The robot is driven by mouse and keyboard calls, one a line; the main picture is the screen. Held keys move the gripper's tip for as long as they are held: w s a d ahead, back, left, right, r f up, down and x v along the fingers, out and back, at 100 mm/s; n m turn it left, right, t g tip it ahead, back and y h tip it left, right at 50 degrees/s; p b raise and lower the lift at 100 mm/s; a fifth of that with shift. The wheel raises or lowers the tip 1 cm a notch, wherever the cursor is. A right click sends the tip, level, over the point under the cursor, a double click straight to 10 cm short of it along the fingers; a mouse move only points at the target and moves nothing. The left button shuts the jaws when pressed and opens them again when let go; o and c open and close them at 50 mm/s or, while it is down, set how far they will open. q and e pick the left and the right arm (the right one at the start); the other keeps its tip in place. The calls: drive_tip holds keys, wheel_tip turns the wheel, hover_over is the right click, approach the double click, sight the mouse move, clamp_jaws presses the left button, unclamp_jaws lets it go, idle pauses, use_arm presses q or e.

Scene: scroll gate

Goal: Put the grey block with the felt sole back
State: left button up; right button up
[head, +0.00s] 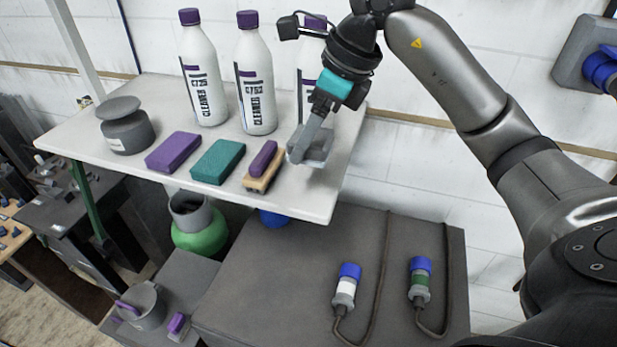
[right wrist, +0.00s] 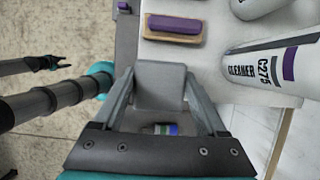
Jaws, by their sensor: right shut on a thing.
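My right gripper (head: 304,150) reaches down at the right end of the white shelf and is shut on the grey block (head: 322,149). The block also shows in the right wrist view (right wrist: 160,86), between the two fingers. Its underside is turned away, so the felt sole is hidden. I cannot tell whether the block touches the shelf. A wooden brush with a purple grip (head: 263,164) lies just left of the gripper. My left gripper does not show in the head view.
On the white shelf (head: 75,137) stand several cleaner bottles (head: 254,85), one partly behind my arm, a grey lidded pot (head: 125,128), a purple block (head: 173,151) and a teal block (head: 218,161). Below are a dark cabinet (head: 270,300) with two corded plugs (head: 345,287) and a green container (head: 200,235).

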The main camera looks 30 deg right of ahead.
sight(330, 142)
drive_tip(key=shift+f, duration=4.4)
drive_tip(key=shift+f, duration=0.2)
drive_tip(key=o, duration=1.2)
drive_tip(key=shift+o, duration=0.2)
drive_tip(key=shift+r, duration=0.1)
drive_tip(key=shift+r, duration=0.15)
drive_tip(key=v, duration=1.2)
